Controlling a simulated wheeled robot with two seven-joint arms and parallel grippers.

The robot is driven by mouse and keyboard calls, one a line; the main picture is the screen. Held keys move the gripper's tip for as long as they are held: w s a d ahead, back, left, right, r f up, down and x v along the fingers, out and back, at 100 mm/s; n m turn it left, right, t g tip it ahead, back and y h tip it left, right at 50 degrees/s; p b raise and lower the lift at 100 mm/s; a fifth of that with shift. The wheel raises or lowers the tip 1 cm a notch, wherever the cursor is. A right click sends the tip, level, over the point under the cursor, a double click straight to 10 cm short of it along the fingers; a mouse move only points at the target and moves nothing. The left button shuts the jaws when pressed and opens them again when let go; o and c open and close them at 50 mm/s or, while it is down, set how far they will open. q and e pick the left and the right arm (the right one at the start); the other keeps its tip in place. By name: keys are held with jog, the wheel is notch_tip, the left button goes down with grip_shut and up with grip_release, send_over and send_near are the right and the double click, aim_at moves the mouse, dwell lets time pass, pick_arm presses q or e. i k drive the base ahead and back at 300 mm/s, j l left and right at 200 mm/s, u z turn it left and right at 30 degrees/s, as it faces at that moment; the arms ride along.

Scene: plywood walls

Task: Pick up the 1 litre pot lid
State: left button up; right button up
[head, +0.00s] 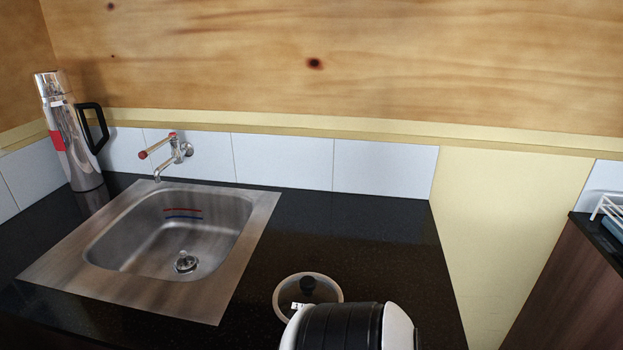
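The pot lid (284,294) lies on the black countertop, right of the sink and near the counter's front. It is round with a pale rim, a darker middle and a black knob. A small white label with dark marks shows at its lower left. A white and black part of my own arm covers its front right edge in the head view. I cannot tell whether the lid lies flat on the counter or on something low. No fingers of my left or right gripper show.
A steel sink (145,262) with a wall tap (170,152) is to the left. A steel flask (72,140) with a black handle stands in the back left corner. Black countertop (350,225) behind the lid is clear. A gap separates it from a brown cabinet (570,285) with a white rack (607,208).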

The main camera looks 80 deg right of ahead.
aim_at(297, 291)
jog(key=z, duration=2.35)
